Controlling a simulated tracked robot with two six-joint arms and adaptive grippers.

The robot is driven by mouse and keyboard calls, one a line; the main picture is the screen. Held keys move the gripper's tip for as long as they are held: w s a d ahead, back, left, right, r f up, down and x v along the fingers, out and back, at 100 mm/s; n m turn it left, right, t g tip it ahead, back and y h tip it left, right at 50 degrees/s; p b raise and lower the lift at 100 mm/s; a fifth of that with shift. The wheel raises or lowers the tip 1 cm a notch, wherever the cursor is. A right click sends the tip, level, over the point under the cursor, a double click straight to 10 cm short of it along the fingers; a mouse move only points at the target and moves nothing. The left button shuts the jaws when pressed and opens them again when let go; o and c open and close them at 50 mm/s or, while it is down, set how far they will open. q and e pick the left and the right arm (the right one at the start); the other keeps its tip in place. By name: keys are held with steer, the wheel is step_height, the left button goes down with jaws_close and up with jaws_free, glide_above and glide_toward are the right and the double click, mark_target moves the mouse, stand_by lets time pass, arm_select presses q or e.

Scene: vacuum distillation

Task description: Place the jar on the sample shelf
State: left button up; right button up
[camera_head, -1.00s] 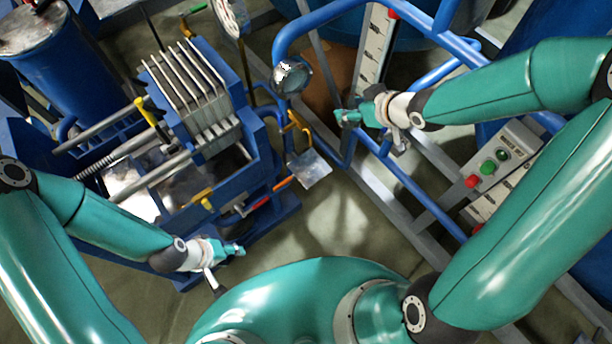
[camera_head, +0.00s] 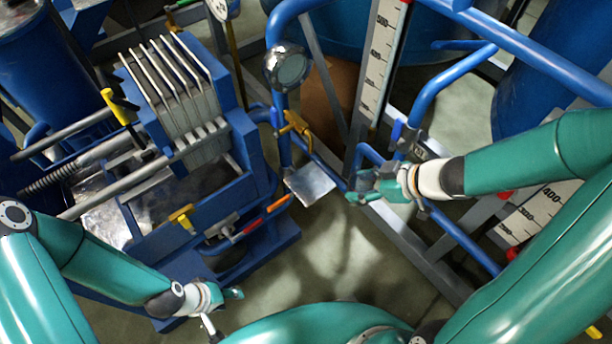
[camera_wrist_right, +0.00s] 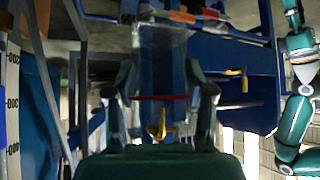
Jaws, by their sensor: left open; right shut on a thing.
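A clear glass jar (camera_wrist_right: 160,62) is between the fingers of my right gripper (camera_wrist_right: 160,100) in the right wrist view; I see blue structure through it. In the head view my right gripper (camera_head: 364,188) is shut on the jar, which is small and hard to make out there. A small square metal plate (camera_head: 310,184), which looks like the sample shelf, is on the blue post just left of my right gripper. A gap shows between gripper and plate. My left gripper (camera_head: 234,293) is open and empty at lower left, below the filter press.
The blue filter press (camera_head: 190,120) with metal plates fills the left. A round gauge (camera_head: 287,67) and yellow valve handle (camera_head: 297,124) sit on the post above the plate. Blue pipe rails (camera_head: 440,85) and a level scale (camera_head: 380,60) stand behind my right arm.

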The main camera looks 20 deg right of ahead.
steer(key=w+a+b, duration=0.1)
steer(key=w+a, duration=0.3)
steer(key=w+a+b, duration=0.1)
steer(key=w+a, duration=0.3)
steer(key=w, duration=0.1)
steer(key=shift+a, duration=0.15)
steer(key=f+b, duration=0.3)
steer(key=shift+w+a+f+b, duration=0.2)
steer(key=shift+w+f+b, duration=0.05)
steer(key=shift+w+b, duration=0.05)
steer(key=shift+f, duration=0.15)
steer(key=o, duration=1.3)
steer(key=shift+o, duration=0.2)
